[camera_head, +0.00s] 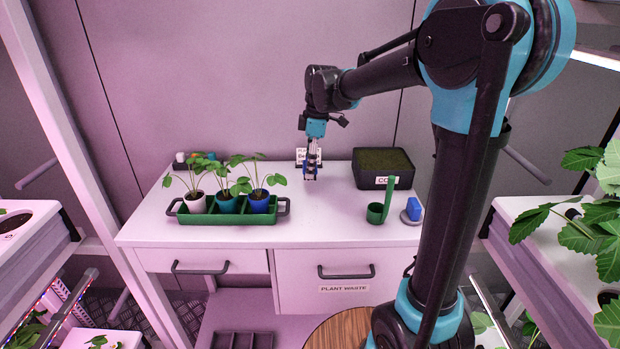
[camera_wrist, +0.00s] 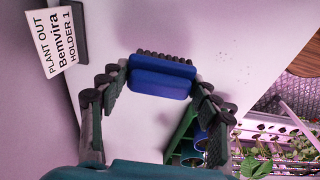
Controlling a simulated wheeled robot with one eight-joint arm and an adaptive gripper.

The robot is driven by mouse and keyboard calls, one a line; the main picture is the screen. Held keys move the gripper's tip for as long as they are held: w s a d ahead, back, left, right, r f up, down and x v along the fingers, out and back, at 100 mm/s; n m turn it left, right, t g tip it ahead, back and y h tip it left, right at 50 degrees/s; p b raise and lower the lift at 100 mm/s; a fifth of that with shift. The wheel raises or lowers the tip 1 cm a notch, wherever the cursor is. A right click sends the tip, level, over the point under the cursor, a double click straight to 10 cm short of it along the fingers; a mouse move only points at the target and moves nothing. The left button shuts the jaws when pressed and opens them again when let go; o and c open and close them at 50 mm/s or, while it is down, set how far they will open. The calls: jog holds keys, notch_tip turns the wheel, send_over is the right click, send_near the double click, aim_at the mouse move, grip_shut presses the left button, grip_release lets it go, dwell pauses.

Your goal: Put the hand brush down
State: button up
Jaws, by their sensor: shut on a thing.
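The hand brush (camera_wrist: 160,78) is a blue block with a row of dark bristles. In the wrist view it sits between the fingertips of my gripper (camera_wrist: 158,90), which is shut on it. In the head view my gripper (camera_head: 312,166) points down over the back middle of the white worktop (camera_head: 325,215), in front of a small white label. The brush is mostly hidden there, with only a little dark blue showing. I cannot tell whether it touches the worktop.
A green tray (camera_head: 228,218) with three potted plants stands left of my gripper. A black soil box (camera_head: 382,182) stands right. A green cup with a tall strip (camera_head: 376,213) and a blue block on a grey disc (camera_head: 413,208) stand front right. The "Bemvira holder 1" label (camera_wrist: 56,40) stands nearby.

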aim_at(310, 188)
jog(key=shift+f, duration=2.5)
jog(key=shift+f, duration=0.1)
jog(key=o, duration=1.5)
jog(key=shift+o, duration=0.2)
jog(key=r, duration=0.4)
jog(key=d+r, duration=0.1)
jog(key=r, duration=0.7)
jog(key=shift+d+r, duration=0.1)
jog(key=shift+d, duration=0.15)
jog(key=shift+s, duration=0.15)
